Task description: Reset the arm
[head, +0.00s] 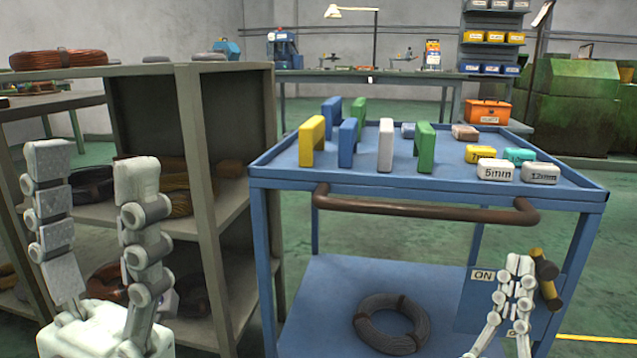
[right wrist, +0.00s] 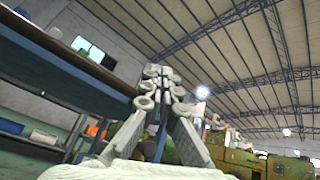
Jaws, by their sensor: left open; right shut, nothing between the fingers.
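My left gripper (head: 95,165) is open and empty at the lower left of the head view, in front of the grey shelf. My right gripper (head: 518,262) is shut and empty at the lower right. Its fingers point up in front of the blue cart's panel (head: 483,297) marked ON. A lever with a yellow and dark handle (head: 543,264) shows just right of the fingertips; I cannot tell whether they touch. In the right wrist view the shut fingers (right wrist: 158,72) point up toward the roof beams, with nothing between them.
The blue cart (head: 270,172) carries coloured blocks, small labelled boxes and a brown front handle (head: 425,208). A dark wire coil (head: 391,322) lies on its lower shelf. The grey shelf (head: 190,130) with coils stands close to my left gripper. Green floor shows between shelf and cart.

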